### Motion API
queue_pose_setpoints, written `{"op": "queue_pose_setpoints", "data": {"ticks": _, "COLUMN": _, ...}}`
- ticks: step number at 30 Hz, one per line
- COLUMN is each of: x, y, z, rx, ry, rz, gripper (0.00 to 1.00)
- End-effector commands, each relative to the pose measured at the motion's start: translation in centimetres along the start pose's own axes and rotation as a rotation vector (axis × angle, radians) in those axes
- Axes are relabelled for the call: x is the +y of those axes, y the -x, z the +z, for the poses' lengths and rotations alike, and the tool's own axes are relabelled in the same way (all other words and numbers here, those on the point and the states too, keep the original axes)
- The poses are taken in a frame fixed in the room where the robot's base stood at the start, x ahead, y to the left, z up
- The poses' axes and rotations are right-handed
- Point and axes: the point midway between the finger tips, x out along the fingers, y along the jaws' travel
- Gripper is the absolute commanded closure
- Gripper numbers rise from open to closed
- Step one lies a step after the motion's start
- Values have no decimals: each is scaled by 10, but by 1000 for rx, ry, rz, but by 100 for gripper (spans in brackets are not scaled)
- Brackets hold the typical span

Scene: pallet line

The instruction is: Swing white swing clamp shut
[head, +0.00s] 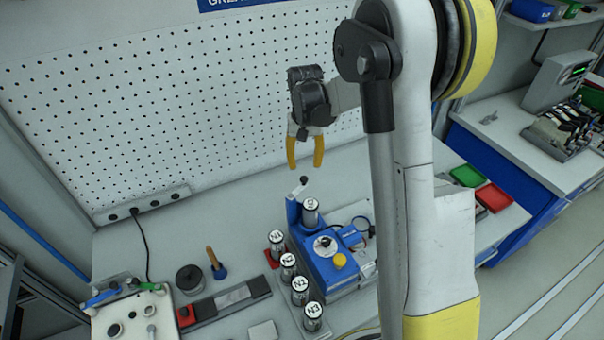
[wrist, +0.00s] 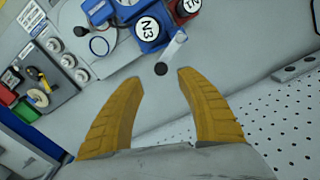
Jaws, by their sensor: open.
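The white swing clamp (head: 298,189) is a short white arm with a black knob, at the back corner of a blue fixture (head: 318,262). In the head view its arm points up and away from the silver cylinder (head: 310,212) at the fixture's back end. My gripper (head: 305,165) is open and empty, fingers pointing down, above the knob. In the wrist view the clamp (wrist: 175,47) reaches toward my gripper (wrist: 160,78), and its black knob lies just beyond and between the yellow fingertips. I cannot tell the exact height gap; no contact shows.
Several labelled silver cylinders (head: 288,262) stand left of the fixture. A perforated wall (head: 180,100) rises behind. The bench behind the clamp is clear.

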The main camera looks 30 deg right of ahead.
Motion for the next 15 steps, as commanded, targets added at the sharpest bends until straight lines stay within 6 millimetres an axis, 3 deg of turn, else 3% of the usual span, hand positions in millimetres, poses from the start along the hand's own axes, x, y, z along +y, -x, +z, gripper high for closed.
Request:
{"op": "queue_pose_setpoints", "data": {"ticks": 6, "x": 0, "y": -42, "z": 0, "rx": 1, "ry": 1, "rz": 0, "gripper": 56}}
{"op": "queue_pose_setpoints", "data": {"ticks": 15, "x": 0, "y": -65, "z": 0, "rx": 1, "ry": 1, "rz": 0, "gripper": 56}}
